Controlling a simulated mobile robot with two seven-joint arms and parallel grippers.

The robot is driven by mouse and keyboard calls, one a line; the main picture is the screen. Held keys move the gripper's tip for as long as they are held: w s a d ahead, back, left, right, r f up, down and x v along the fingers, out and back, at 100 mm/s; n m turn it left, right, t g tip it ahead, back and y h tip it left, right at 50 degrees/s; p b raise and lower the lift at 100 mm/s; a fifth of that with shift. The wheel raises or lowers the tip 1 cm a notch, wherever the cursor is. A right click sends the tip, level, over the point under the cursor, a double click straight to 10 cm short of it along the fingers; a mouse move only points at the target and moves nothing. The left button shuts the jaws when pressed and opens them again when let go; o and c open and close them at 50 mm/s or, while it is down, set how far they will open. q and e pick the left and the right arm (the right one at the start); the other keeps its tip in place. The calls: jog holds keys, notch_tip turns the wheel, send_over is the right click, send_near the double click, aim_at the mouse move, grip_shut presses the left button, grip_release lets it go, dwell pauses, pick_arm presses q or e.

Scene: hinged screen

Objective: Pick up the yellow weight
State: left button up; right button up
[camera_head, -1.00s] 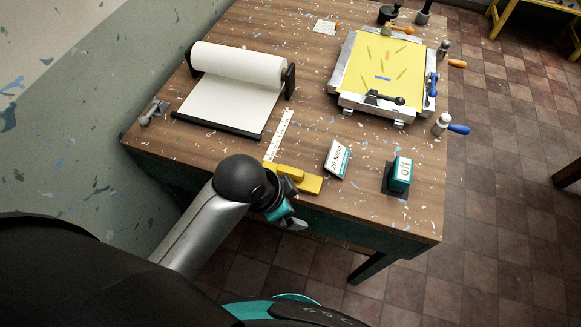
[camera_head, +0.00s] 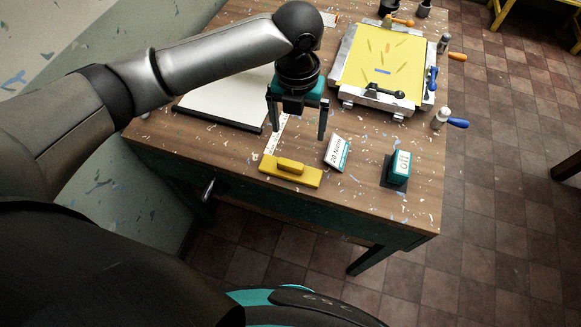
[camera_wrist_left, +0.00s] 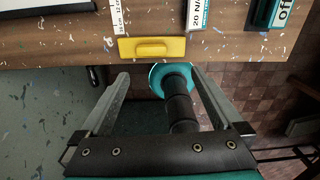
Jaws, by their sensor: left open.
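The yellow weight (camera_head: 290,171), a flat bar with a raised grip on top, lies near the front edge of the wooden table. It also shows in the left wrist view (camera_wrist_left: 152,48), beyond the fingertips. My left gripper (camera_head: 297,134) is open and empty, with its fingers pointing down above the table, behind and above the weight in the head view. In the left wrist view the open fingers (camera_wrist_left: 160,75) are apart from the weight. My right gripper does not show.
A white ruler strip (camera_head: 275,134) lies behind the weight. A small labelled box (camera_head: 335,152) and a teal block marked Off (camera_head: 399,166) stand to its right. A yellow screen in a metal frame (camera_head: 382,65) and a paper sheet (camera_head: 225,105) lie farther back.

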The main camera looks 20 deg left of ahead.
pick_arm(q)
jog(key=a, duration=0.1)
send_over(291, 162)
jog(key=shift+m, duration=0.4)
jog(key=f, duration=0.9)
jog(key=shift+w+d+f, duration=0.1)
jog(key=shift+w, duration=0.25)
jog(key=f, duration=0.2)
jog(key=s+f, duration=0.1)
jog(key=f, duration=0.1)
jog(key=shift+f, duration=0.75)
jog(key=shift+w+r, duration=0.15)
grip_shut()
